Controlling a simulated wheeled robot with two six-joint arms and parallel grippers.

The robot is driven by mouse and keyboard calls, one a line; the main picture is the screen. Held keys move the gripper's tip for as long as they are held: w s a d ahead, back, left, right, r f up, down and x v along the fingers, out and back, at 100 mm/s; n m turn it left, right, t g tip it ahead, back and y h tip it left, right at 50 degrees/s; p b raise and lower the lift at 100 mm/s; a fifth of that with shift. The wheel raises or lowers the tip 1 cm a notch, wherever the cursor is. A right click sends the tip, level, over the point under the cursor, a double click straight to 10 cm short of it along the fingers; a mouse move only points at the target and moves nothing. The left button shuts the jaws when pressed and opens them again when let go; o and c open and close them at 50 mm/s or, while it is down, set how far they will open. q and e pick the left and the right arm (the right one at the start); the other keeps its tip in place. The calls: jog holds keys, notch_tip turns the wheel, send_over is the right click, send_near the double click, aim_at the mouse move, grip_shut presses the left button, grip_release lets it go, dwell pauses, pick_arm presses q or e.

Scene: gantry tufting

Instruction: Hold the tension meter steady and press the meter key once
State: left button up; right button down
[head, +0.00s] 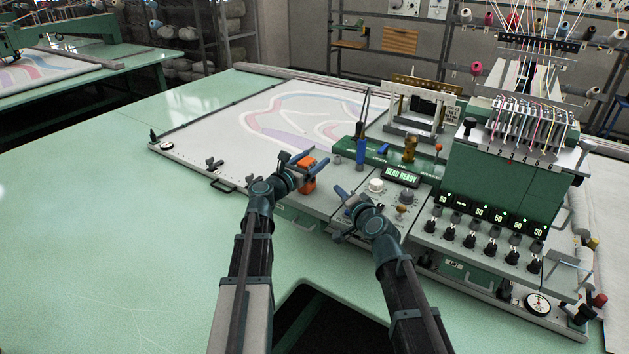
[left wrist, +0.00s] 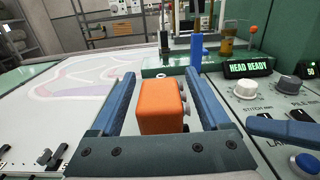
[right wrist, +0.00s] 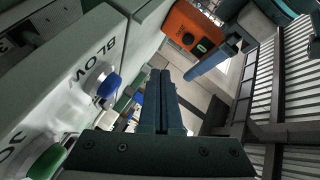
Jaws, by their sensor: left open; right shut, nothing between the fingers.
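The orange tension meter (head: 308,185) stands on the machine's grey front panel, left of the HEAD READY display. In the left wrist view the meter (left wrist: 161,106) is between the two blue fingers of my open left gripper (head: 309,159), with a visible gap on its left side.
A blue button (right wrist: 108,86) marked BLOW and a green button (right wrist: 46,162) lie close to my right gripper. The HEAD READY display (head: 401,178) and a white knob (head: 376,185) are to the right. A patterned fabric (head: 300,118) lies behind; the green table (head: 120,200) is clear at left.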

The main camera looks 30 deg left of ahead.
pick_arm(q)
jog(key=s+a, duration=0.1)
jog(key=s, duration=1.1)
jog(key=shift+a, duration=0.1)
